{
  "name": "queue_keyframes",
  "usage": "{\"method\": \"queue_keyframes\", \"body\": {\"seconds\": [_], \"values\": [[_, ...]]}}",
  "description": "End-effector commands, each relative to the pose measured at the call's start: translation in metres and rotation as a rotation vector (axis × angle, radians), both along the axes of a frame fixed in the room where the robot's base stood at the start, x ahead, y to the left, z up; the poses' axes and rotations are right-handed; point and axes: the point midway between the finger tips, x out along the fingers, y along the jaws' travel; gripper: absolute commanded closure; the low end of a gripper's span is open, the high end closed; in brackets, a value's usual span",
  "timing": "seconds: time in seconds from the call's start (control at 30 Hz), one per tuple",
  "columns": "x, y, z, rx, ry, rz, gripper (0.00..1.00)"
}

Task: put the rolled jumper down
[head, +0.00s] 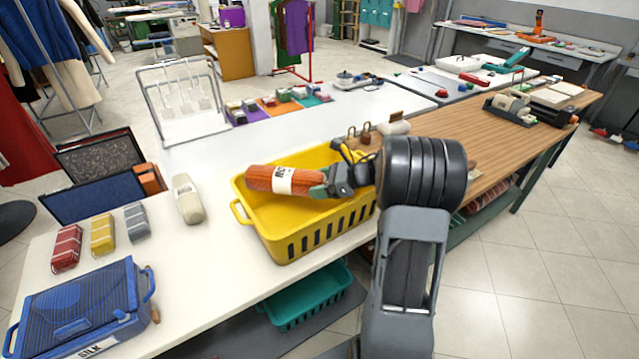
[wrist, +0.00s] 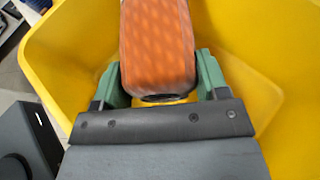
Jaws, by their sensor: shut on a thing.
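The rolled jumper (head: 284,180) is an orange knitted roll with a white paper band. It also shows in the wrist view (wrist: 157,45). My gripper (head: 330,184) is shut on its right end, with a green finger on each side of the roll (wrist: 157,82). The jumper is held roughly level over the yellow basket (head: 290,243), its left end near the basket's back left rim. In the wrist view the yellow basket wall (wrist: 75,45) surrounds the roll. I cannot tell whether the jumper touches the basket. My arm hides the basket's right end.
A blue case (head: 80,305) and red, yellow and grey rolls (head: 102,234) lie on the white table at left. A beige object (head: 187,198) stands left of the basket. A teal basket (head: 305,296) is below the table. Bare white tabletop (head: 200,285) lies in front of the basket.

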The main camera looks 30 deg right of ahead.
Motion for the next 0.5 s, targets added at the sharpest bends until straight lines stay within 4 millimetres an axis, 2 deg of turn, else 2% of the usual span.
{"method": "queue_keyframes", "body": {"seconds": [0.5], "values": [[0.0001, 0.0001, -0.0083, 0.001, -0.002, 0.0, 0.69]]}}
